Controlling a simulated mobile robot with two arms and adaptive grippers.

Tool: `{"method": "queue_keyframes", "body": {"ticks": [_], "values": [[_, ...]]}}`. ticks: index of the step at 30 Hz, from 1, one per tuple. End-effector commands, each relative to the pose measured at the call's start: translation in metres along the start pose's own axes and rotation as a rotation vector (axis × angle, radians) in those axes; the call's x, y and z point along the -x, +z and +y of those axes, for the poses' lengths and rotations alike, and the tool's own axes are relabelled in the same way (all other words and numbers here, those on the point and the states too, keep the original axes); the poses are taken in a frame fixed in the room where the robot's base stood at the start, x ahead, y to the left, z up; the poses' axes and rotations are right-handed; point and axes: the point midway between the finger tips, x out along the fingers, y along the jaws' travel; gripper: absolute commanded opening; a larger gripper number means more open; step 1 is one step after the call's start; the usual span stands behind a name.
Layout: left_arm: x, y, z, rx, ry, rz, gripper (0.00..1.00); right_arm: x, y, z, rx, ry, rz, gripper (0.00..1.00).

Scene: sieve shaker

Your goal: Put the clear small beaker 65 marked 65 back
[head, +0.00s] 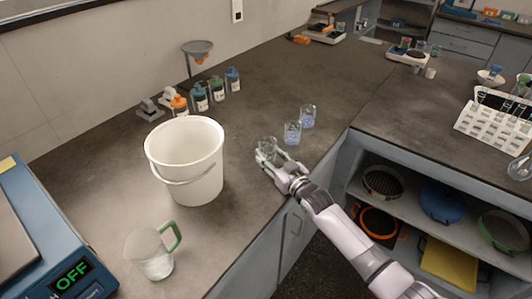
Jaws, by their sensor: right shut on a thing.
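A clear small beaker (267,147) stands at or just above the dark worktop, right of the white bucket. My right gripper (270,161) is closed around it from the front right. The mark on this beaker is too small to read. Two more small beakers, a nearer one (292,133) and a farther one (307,116), stand behind and to the right, each with bluish contents or marking. My left gripper is not in view.
A white bucket (187,155) stands left of the gripper. A green-handled clear jug (150,254) and a blue device reading OFF (59,264) are at the front left. Several bottles (200,97) stand behind the bucket.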

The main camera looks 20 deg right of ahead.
Motion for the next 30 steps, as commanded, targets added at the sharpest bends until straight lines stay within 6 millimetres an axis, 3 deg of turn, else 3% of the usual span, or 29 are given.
{"method": "queue_keyframes", "body": {"ticks": [5,10,11,19,30], "values": [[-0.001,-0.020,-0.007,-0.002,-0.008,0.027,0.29,0.001,0.004,0.001,0.000,0.001,-0.009,0.11],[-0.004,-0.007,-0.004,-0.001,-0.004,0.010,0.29,0.001,0.009,0.001,0.001,0.001,-0.008,0.11],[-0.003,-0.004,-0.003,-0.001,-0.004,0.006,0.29,0.001,0.007,0.001,0.001,0.001,-0.008,0.42],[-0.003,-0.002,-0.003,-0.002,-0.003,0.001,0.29,0.001,0.007,0.000,0.000,0.001,-0.008,0.60],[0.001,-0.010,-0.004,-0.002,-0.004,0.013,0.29,0.001,0.001,0.000,0.000,0.001,-0.007,0.61]]}}
